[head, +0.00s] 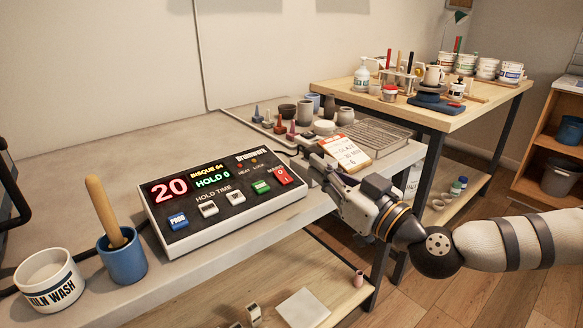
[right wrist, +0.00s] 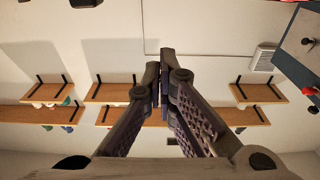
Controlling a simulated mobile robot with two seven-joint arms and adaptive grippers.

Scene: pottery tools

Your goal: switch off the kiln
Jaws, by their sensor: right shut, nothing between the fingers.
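The kiln controller (head: 218,210) is a white-edged box with a dark sloping face on the grey bench. Its display (head: 170,189) shows a red 20, with BISQUE 04 and HOLD 0 beside it. A red MAIN switch (head: 281,176) sits at its right end, right of a green button (head: 261,187). My right gripper (head: 303,163) is shut and empty, close to the right of the switch; I cannot tell whether it touches the box. My left gripper is not in view.
A blue cup (head: 122,262) with a wooden-handled tool and a KILN WASH tub (head: 48,280) stand left of the controller. A glaze card (head: 345,152), a wire rack (head: 372,135) and several small pots stand behind my right gripper. A wooden table (head: 440,112) is beyond.

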